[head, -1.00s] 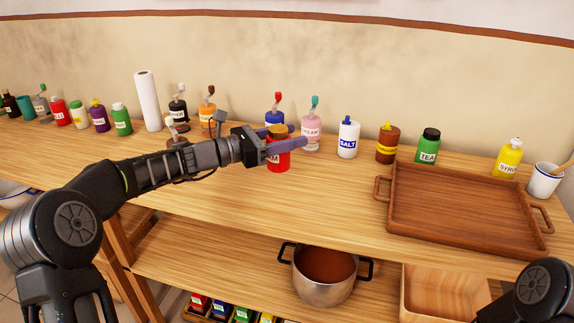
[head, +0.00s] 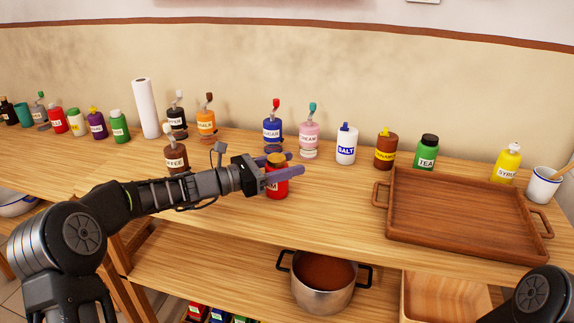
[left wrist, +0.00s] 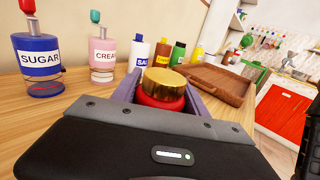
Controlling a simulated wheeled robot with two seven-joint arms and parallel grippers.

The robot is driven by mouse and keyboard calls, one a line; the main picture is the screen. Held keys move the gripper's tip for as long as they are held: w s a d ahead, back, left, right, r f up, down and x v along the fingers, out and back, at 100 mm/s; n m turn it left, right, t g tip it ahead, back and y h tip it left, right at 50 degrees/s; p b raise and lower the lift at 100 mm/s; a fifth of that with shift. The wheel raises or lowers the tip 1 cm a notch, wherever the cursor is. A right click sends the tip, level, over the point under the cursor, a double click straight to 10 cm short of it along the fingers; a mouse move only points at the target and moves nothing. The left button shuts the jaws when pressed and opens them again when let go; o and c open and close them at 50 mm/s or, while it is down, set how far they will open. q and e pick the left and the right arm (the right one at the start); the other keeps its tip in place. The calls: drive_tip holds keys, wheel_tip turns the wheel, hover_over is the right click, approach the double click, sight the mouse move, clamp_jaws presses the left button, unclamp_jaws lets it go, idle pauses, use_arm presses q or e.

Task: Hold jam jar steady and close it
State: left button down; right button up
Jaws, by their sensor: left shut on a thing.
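The red jam jar (head: 277,188) stands upright between the fingers of my left gripper (head: 279,172), over the middle of the wooden counter. Its gold lid (head: 277,159) is on top. In the left wrist view the gold lid (left wrist: 164,81) sits above the red jar top (left wrist: 160,102), with a purple finger on either side. My left gripper is shut on the jar. The fingers hide part of the jar and its label. I cannot tell whether the lid is tight or whether the jar's base touches the counter. My right gripper is not in view.
A brown wooden tray (head: 462,248) lies to the right. A pot (head: 323,297) is on the lower shelf. Counter space between jar and tray is clear.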

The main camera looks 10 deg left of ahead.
use_arm(q)
drive_tip(key=c, duration=0.6)
unclamp_jaws()
drive_tip(key=shift+r, duration=0.1)
drive_tip(key=v, duration=1.2)
drive_tip(key=shift+s, duration=0.1)
